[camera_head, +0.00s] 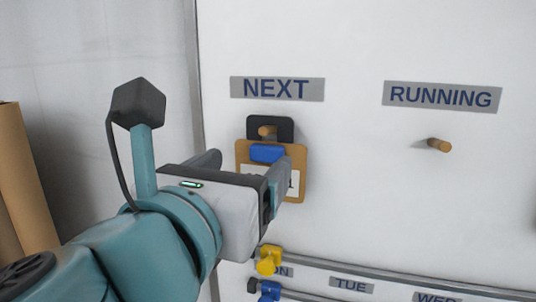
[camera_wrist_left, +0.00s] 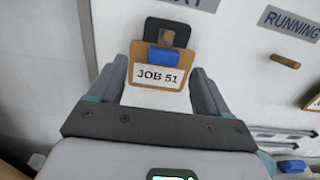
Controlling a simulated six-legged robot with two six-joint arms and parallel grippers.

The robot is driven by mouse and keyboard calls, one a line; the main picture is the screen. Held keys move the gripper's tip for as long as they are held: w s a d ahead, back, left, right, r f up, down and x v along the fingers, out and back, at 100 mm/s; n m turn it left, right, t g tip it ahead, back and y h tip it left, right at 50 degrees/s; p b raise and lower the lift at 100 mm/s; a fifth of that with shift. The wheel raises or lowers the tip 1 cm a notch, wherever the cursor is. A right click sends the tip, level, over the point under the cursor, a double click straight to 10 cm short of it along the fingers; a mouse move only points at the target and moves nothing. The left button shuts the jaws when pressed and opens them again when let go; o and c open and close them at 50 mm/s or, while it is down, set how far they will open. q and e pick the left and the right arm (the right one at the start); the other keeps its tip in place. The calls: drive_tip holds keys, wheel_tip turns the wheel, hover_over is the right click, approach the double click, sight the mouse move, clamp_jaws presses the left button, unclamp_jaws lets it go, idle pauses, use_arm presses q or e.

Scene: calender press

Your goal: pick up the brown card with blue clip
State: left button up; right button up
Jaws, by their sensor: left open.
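The brown card (camera_head: 299,158) hangs on the white board under the NEXT label, with a blue clip (camera_head: 267,153) at its top. A black tab (camera_head: 286,127) above the clip sits around a wooden peg (camera_head: 266,131). In the left wrist view the card (camera_wrist_left: 137,76) reads "JOB 51", with its blue clip (camera_wrist_left: 166,57) above the text. My left gripper (camera_head: 244,170) is open in front of the card and hides part of its lower left. In the left wrist view its fingers (camera_wrist_left: 159,74) stand on either side of the card, apart from it. My right gripper is out of view.
An empty wooden peg (camera_head: 439,145) sticks out under the RUNNING label (camera_head: 442,96). Yellow (camera_head: 268,261) and blue (camera_head: 268,290) clips sit on the lower rails near the day labels. A brown roll (camera_head: 22,180) stands at the far left. The board between the pegs is clear.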

sight(265, 154)
use_arm(q)
drive_tip(key=shift+w+d, duration=0.25)
drive_tip(key=shift+w, duration=0.15)
drive_tip(key=p+x, duration=0.1)
drive_tip(key=x, duration=0.2)
drive_tip(key=shift+w+d, duration=0.25)
drive_tip(key=shift+w, duration=0.05)
drive_tip(key=shift+w+d+f, duration=0.1)
drive_tip(key=shift+w, duration=0.2)
drive_tip(key=shift+s, duration=0.4)
drive_tip(key=c, duration=0.9)
drive_tip(key=shift+w, duration=0.3)
drive_tip(key=shift+c, duration=1.1)
drive_tip(key=shift+s, duration=0.15)
